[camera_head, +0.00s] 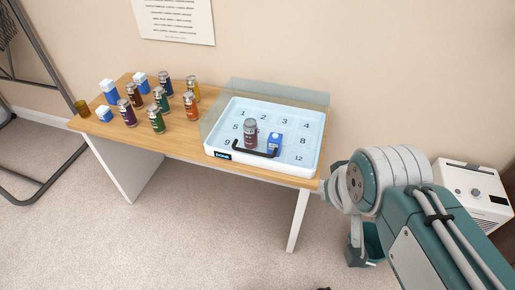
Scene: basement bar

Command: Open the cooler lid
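The cooler (210,151) is a shallow white tray-like box with rounded corners at the right end of a wooden table. Its floor has numbered cells. A black bar handle (255,153) crosses the front, near a dark label. I cannot tell from this view how the clear lid lies. My arm comes in from the lower right, right of the table; my gripper's fingers cannot be made out.
Several cans and cartons stand on the left half of the table (185,143), with an amber cup (82,108) at its left end. A white appliance (472,192) stands at right behind my arm. The carpet in front is clear.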

